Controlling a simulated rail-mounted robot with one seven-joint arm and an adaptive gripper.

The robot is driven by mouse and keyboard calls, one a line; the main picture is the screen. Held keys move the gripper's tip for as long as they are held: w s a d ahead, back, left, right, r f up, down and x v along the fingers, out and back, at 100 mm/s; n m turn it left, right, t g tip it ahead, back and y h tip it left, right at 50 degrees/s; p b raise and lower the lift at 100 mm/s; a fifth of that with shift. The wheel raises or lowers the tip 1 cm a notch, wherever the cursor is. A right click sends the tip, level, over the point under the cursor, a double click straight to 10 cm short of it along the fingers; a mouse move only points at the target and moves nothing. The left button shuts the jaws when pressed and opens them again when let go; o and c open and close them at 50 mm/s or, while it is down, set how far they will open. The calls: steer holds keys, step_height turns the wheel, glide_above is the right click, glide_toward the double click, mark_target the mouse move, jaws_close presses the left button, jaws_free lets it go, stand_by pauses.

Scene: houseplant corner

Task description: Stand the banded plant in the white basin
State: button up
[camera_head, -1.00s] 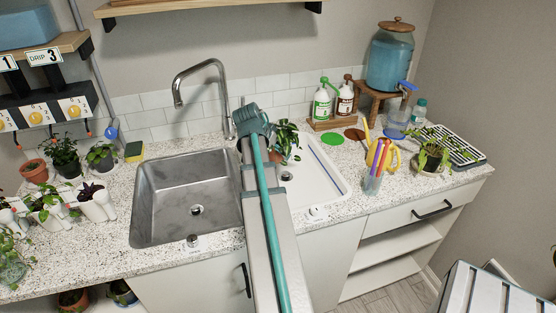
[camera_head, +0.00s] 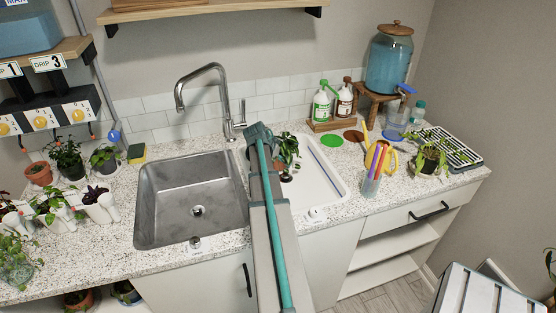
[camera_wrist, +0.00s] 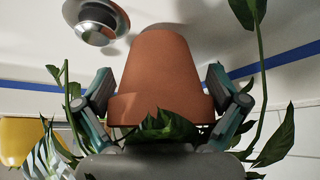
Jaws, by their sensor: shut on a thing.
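My gripper (camera_wrist: 160,78) is shut on a terracotta pot (camera_wrist: 160,62), with one finger on each side of it, in the wrist view. Green leaves (camera_wrist: 165,128) of its plant show around the rim and beside the fingers. In the head view the plant (camera_head: 288,148) shows as dark leaves just right of my arm, over the back part of the white basin (camera_head: 325,180). My arm hides the gripper and most of the pot there. The basin's white surface and drain (camera_wrist: 97,20) show behind the pot in the wrist view. I cannot tell whether the pot touches the basin floor. No band is clearly visible on the pot.
A steel sink (camera_head: 160,205) and tap (camera_head: 205,72) are left of my arm. A bottle rack (camera_head: 330,124), a green disc (camera_head: 332,140), a cup of coloured pens (camera_head: 371,184) and a yellow watering can (camera_head: 381,156) stand close around the basin. Its front right part is clear.

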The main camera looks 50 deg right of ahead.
steer(key=shift+f, duration=0.4)
steer(key=o, duration=1.2)
steer(key=shift+f, duration=0.15)
steer(key=shift+c, duration=0.2)
steer(key=b+v, duration=0.2)
steer(key=v, duration=1)
steer(key=shift+r, duration=0.2)
steer(key=shift+a, duration=0.1)
